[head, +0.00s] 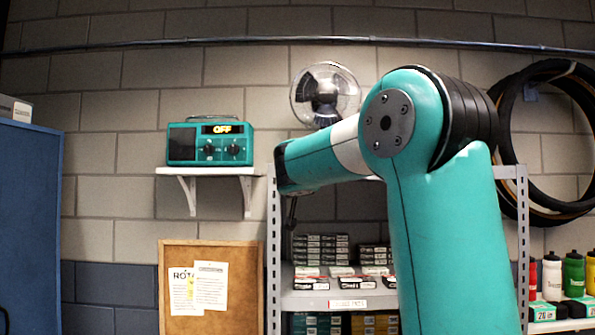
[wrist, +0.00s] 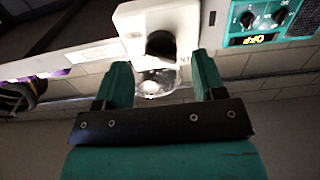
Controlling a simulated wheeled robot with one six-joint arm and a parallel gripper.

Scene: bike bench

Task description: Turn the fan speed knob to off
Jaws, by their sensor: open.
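The fan (head: 325,92), with a round wire cage and dark hub, stands behind my arm in the head view, its lower part hidden. In the wrist view the picture is upside down, and the fan's pale base (wrist: 132,22) and clear cage (wrist: 150,88) show beyond my fingers. A dark rounded shape sits at the base; I cannot tell whether it is the speed knob or read any setting. My gripper (wrist: 162,78) is open and empty, with the fan between its fingers in the picture and no visible contact. In the head view it is mostly hidden by my arm.
A teal radio (head: 210,142) with two knobs and a display reading OFF sits on a white wall shelf (head: 208,171). A metal rack (head: 273,250) holds small boxes below the fan. Black tires (head: 508,140) hang at right. A corkboard (head: 215,230) stands at lower left.

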